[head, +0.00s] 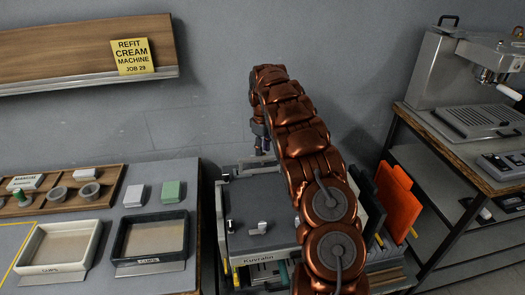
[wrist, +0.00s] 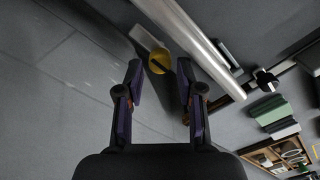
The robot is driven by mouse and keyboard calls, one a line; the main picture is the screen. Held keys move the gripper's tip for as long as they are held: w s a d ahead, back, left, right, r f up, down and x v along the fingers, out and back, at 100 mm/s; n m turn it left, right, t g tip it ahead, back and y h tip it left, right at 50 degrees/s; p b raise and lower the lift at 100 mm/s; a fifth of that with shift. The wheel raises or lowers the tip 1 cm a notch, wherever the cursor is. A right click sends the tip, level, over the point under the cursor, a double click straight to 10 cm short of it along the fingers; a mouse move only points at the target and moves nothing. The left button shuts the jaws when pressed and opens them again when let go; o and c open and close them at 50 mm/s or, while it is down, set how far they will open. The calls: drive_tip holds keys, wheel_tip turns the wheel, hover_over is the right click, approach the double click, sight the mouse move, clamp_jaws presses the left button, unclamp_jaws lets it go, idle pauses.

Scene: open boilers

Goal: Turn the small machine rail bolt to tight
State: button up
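The small grey machine (head: 262,200), with a nameplate on its front, stands on a low stand at the centre of the head view. My gripper (head: 262,148) points down over its back edge, partly behind my arm. In the wrist view my gripper (wrist: 159,78) is open, its two fingers apart. A round yellow piece with a dark bar across it (wrist: 158,61), seemingly the rail bolt, shows between and just beyond the fingertips. It is beside a long pale metal rail (wrist: 190,40). I cannot tell whether a finger touches it.
A left bench holds a white cup tray (head: 60,248), a dark tray (head: 150,242) and small blocks. An orange panel (head: 396,203) stands right of my arm. A coffee machine (head: 435,75) stands on the right table. A wall board (head: 60,55) hangs at upper left.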

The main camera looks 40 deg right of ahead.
drive_tip(key=shift+f, duration=0.9)
clamp_jaws()
